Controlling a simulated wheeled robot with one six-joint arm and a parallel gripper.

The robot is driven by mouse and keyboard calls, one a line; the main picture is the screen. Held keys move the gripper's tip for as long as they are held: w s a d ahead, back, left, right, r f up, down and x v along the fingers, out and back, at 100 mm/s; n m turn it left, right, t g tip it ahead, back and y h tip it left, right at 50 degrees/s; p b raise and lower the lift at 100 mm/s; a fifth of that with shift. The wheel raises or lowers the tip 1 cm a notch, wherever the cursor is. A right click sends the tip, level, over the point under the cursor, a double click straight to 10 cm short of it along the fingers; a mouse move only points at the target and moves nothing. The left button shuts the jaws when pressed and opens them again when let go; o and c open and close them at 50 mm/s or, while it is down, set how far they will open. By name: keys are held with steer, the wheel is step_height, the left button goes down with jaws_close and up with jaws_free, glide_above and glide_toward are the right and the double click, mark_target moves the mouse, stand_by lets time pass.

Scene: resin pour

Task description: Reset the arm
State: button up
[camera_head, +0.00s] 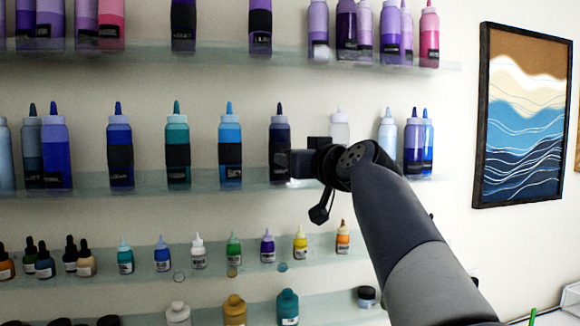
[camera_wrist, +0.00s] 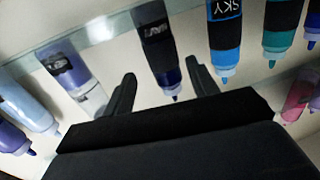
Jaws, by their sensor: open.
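My gripper (camera_head: 303,163) is at the middle shelf in the head view, just right of a dark navy bottle (camera_head: 279,140). In the wrist view my gripper (camera_wrist: 160,70) has its two black fingers spread apart with nothing clasped. The picture there is upside down. The navy bottle (camera_wrist: 152,35) shows between the fingertips in that picture; how far beyond them it stands, I cannot tell. My arm reaches up from the lower right. A pale bottle (camera_head: 340,130) is partly hidden behind the gripper.
The middle glass shelf (camera_head: 85,188) holds several blue and teal bottles, including one labelled SKY (camera_wrist: 225,30). Shelves above and below hold more bottles, with small droppers on the lower shelf (camera_head: 215,250). A framed wave picture (camera_head: 523,115) hangs at right.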

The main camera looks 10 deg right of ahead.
mark_target(277, 150)
steer(key=shift+s, duration=0.35)
steer(key=shift+w, duration=0.1)
steer(key=w+p, duration=0.2)
steer(key=w, duration=0.1)
steer(key=w+a+p, duration=0.1)
steer(key=w, duration=0.3)
steer(key=w+a+p, duration=0.1)
steer(key=w+p, duration=0.1)
steer(key=w, duration=0.2)
steer(key=shift+w+a+p, duration=0.1)
steer(key=shift+w+p, duration=0.15)
steer(key=shift+p, duration=0.05)
steer(key=shift+w+f+b, duration=0.1)
steer(key=shift+f+b, duration=0.2)
steer(key=shift+b, duration=0.1)
steer(key=shift+s+r, duration=0.25)
steer(key=shift+r, duration=0.6)
steer(key=shift+f, duration=0.1)
